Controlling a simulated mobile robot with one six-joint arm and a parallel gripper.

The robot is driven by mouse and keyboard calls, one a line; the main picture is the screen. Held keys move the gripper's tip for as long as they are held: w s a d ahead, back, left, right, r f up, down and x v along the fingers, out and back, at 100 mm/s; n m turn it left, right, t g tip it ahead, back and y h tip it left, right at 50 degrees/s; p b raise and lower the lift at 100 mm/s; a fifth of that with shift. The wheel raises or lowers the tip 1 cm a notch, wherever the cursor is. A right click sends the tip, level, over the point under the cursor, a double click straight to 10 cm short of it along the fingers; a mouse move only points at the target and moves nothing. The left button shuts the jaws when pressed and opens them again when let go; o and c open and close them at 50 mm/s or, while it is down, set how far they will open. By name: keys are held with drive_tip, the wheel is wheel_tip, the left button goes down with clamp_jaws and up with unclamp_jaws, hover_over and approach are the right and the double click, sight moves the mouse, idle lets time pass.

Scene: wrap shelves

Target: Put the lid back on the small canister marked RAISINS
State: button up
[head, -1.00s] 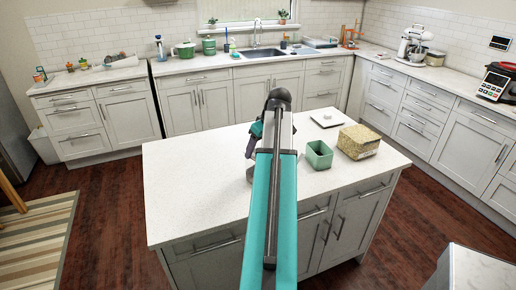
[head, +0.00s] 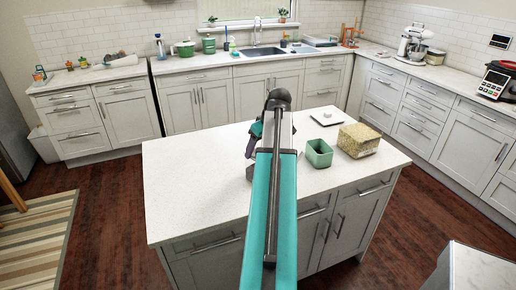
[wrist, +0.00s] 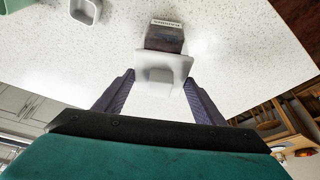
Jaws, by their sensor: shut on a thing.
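The small canister (wrist: 165,38) stands on the white counter in the wrist view. It has dark contents and a pale label with print too small to read surely. A pale square lid (wrist: 165,62) with a raised grip lies between my fingers. My gripper (wrist: 159,78) is shut on the lid. The lid overlaps the near edge of the canister in this view; I cannot tell whether they touch. In the head view my gripper (head: 254,140) is over the island's middle, and my arm hides most of the lid and canister.
On the white island (head: 200,190), a green open container (head: 319,154) and a tan box (head: 358,140) stand right of my arm. A flat white square piece (head: 325,118) lies behind them. The island's left side is clear.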

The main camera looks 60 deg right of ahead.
drive_tip(key=shift+f, duration=0.2)
idle(0.5)
drive_tip(key=o, duration=1.5)
drive_tip(key=shift+r+p, duration=2.1)
drive_tip(key=shift+r, duration=1.4)
